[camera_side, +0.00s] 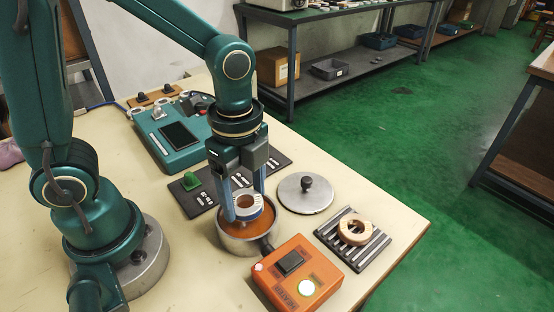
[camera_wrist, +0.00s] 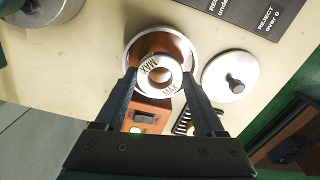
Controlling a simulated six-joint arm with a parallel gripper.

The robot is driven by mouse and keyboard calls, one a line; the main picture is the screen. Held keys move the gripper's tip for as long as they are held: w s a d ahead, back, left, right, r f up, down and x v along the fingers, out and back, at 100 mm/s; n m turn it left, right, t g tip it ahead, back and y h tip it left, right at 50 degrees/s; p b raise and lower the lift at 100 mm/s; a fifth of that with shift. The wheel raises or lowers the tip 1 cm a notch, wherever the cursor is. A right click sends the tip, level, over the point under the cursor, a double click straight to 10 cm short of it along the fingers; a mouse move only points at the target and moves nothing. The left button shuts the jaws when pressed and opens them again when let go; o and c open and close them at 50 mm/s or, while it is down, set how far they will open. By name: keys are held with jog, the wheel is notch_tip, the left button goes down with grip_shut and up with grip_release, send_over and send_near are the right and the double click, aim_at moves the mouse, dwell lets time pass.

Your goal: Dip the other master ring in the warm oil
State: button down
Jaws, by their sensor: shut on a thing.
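My gripper (camera_side: 246,211) points down over the metal pot (camera_side: 226,245) of orange-brown oil (camera_side: 236,229). Its two blue fingers are shut on a pale metal ring (camera_side: 246,202). In the wrist view the ring (camera_wrist: 160,88) has MAX marked on its face, and it sits within the outline of the pot (camera_wrist: 190,52). The ring is low, about at the pot's mouth. I cannot tell whether its underside touches the oil.
A tan ring (camera_side: 354,229) lies on a slatted rack (camera_side: 372,250) at the right. A round lid with a black knob (camera_side: 305,193) lies behind the pot. An orange heater box (camera_side: 299,275) with a lit button stands in front. A teal instrument (camera_side: 172,142) and dark mat (camera_side: 197,197) are behind.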

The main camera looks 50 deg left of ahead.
aim_at(248, 229)
jog(key=shift+f, duration=0.3)
jog(key=shift+f, duration=1.1)
jog(key=shift+f, duration=1.3)
dwell(0.9)
jog(key=shift+r, duration=0.1)
dwell(2.6)
jog(key=shift+r, duration=3)
